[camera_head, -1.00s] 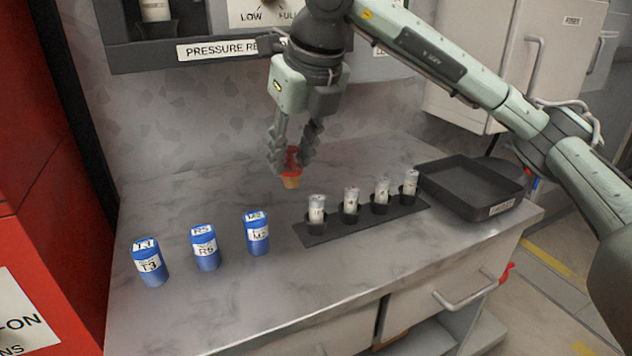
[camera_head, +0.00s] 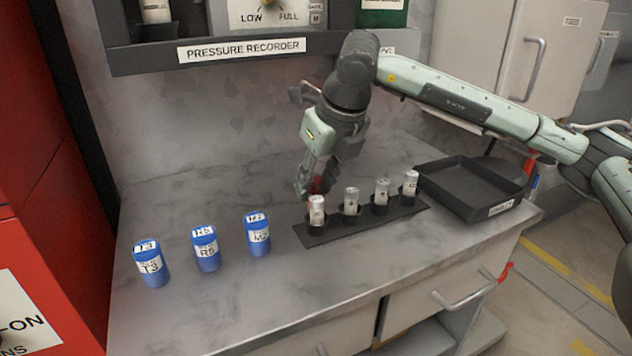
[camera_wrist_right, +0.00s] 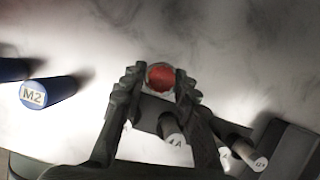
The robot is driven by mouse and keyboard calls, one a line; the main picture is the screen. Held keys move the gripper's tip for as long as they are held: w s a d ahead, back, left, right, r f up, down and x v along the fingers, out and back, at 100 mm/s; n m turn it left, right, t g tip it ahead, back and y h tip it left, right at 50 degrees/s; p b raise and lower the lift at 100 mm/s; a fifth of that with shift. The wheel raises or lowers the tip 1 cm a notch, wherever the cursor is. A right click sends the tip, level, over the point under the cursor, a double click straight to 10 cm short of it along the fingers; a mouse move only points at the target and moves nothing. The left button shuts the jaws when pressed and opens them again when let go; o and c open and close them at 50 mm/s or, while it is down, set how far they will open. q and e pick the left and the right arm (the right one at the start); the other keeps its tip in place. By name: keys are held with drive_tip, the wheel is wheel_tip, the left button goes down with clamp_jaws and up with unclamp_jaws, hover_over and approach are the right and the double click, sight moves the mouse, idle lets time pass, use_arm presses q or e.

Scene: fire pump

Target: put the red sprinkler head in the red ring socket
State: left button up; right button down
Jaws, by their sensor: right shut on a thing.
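My right gripper (camera_head: 312,188) is shut on the red sprinkler head (camera_head: 318,184), just behind the left end of the black rack. The fingers and a white vial hide most of the head. In the right wrist view the head shows as a round red top (camera_wrist_right: 160,76) between the two fingers of the right gripper (camera_wrist_right: 160,84). Whether the head touches the counter cannot be told. I cannot make out a red ring socket in either view. My left gripper is not in view.
The black rack (camera_head: 345,229) holds several white-topped vials in a row, close to the gripper. Blue canisters (camera_head: 206,250) stand at the left. An empty black tray (camera_head: 455,187) lies at the right. The counter's front is clear. The pressure recorder panel (camera_head: 240,50) hangs above.

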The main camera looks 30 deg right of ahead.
drive_tip(key=shift+f, duration=0.1)
drive_tip(key=c, duration=1.3)
unclamp_jaws()
drive_tip(key=shift+o, duration=0.7)
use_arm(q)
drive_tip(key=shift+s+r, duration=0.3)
